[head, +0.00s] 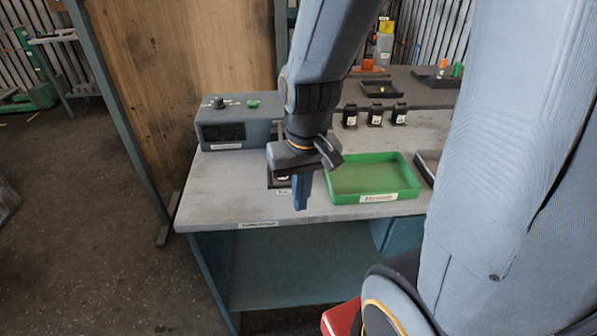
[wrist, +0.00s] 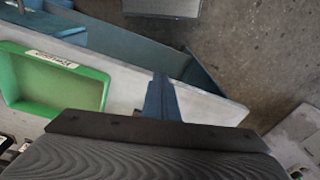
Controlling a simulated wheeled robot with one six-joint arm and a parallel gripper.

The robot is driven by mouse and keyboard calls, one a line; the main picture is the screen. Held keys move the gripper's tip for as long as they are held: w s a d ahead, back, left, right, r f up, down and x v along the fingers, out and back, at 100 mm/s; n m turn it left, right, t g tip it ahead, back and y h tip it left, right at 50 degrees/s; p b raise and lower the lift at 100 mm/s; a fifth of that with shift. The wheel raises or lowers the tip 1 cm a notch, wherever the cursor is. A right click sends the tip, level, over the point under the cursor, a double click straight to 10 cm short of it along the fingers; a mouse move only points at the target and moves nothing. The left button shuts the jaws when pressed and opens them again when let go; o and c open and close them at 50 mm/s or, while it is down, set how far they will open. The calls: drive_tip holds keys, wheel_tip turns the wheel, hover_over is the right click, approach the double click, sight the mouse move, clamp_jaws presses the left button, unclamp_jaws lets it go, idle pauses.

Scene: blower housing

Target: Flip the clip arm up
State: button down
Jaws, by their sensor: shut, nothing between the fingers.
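My gripper (head: 301,206) points down over the front left part of the workbench, and its blue fingers are shut with nothing between them. In the wrist view the fingers (wrist: 160,82) show as one narrow blue piece over the bench edge. A small dark labelled fixture (head: 277,181) sits on the bench just left of and behind the fingers, partly hidden by my gripper. I cannot make out a clip arm on it or tell its position. The wrist view does not clearly show this fixture.
A green tray (head: 345,197) stands right of my gripper and also shows in the wrist view (wrist: 96,92). A grey control box (head: 236,131) stands at the back left. Several small black labelled holders (head: 375,118) stand behind. The bench's front left corner (head: 210,212) is clear.

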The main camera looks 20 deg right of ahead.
drive_tip(key=w+d+m+t+y+b, duration=0.1)
drive_tip(key=w+d+m+t+y, duration=0.1)
drive_tip(key=d+m+y, duration=0.3)
drive_tip(key=w+d+m+t+y+b, duration=0.2)
drive_tip(key=w+d+m+y, duration=0.2)
drive_tip(key=m, duration=1)
drive_tip(key=d+y, duration=0.1)
drive_tip(key=d, duration=0.2)
drive_tip(key=shift+w+d+y, duration=0.2)
drive_tip(key=shift+w+y, duration=0.1)
drive_tip(key=shift+w, duration=0.05)
drive_tip(key=shift+f, duration=0.15)
drive_tip(key=p+x, duration=0.2)
drive_tip(key=x, duration=0.8)
drive_tip(key=shift+a, duration=0.3)
drive_tip(key=r, duration=0.1)
drive_tip(key=r+p, duration=0.2)
drive_tip(key=shift+s+a, duration=0.1)
drive_tip(key=shift+s, duration=0.15)
drive_tip(key=shift+a+r, duration=0.2)
drive_tip(key=shift+r, duration=0.35)
